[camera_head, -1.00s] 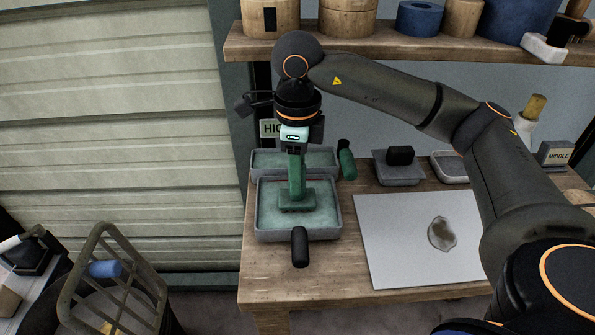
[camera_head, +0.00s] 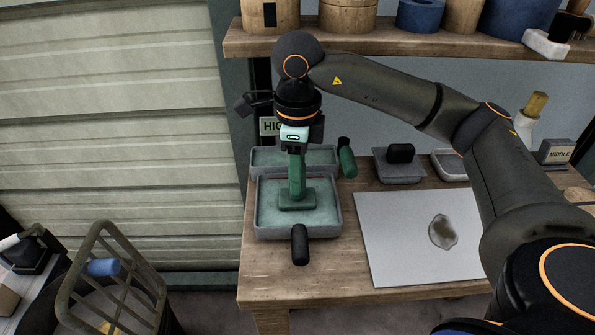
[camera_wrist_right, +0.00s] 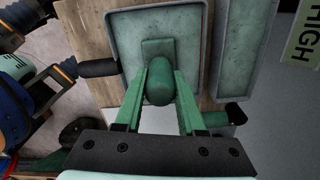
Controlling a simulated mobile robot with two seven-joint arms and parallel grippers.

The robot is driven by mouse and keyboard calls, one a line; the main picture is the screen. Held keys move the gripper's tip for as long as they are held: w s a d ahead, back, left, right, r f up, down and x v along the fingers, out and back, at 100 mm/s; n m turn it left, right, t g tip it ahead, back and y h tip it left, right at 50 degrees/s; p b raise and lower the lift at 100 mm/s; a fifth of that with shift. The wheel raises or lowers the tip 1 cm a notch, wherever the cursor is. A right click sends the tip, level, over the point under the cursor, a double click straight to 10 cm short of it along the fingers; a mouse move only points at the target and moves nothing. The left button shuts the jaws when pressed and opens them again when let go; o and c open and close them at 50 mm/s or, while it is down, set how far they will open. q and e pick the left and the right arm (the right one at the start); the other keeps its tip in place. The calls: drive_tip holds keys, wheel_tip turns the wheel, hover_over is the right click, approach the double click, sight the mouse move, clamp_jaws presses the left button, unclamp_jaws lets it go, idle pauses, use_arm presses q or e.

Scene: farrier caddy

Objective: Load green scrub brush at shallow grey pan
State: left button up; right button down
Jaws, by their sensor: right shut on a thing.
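The green scrub brush (camera_head: 297,201) has a flat rectangular base and an upright handle. My right gripper (camera_head: 296,150) is shut on its handle from above; the brush also shows between the fingers in the right wrist view (camera_wrist_right: 157,83). The brush is over the middle of the front shallow grey pan (camera_head: 328,232), inside its rim as seen from above. Whether its base touches the pan's greenish floor, I cannot tell. The pan has a black handle (camera_head: 300,246) at its front and shows in the right wrist view (camera_wrist_right: 117,47). My left gripper is not in view.
A second grey pan (camera_head: 270,172) stands right behind, with a dark green handle (camera_head: 346,157) at its right. A white board (camera_head: 390,255) with a brownish stain lies to the right. Smaller grey trays (camera_head: 399,175) stand behind it. A loaded shelf (camera_head: 400,48) runs above.

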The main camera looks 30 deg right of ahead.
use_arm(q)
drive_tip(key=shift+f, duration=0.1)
use_arm(e)
drive_tip(key=shift+f, duration=0.15)
idle(0.3)
wheel_tip(320, 180, up, 7)
drive_tip(key=p, duration=0.5)
drive_tip(key=shift+r+p, duration=0.45)
drive_tip(key=shift+r, duration=0.05)
drive_tip(key=shift+r+p, duration=0.65)
drive_tip(key=shift+r, duration=0.15)
drive_tip(key=shift+r+p, duration=0.3)
drive_tip(key=shift+r, duration=0.15)
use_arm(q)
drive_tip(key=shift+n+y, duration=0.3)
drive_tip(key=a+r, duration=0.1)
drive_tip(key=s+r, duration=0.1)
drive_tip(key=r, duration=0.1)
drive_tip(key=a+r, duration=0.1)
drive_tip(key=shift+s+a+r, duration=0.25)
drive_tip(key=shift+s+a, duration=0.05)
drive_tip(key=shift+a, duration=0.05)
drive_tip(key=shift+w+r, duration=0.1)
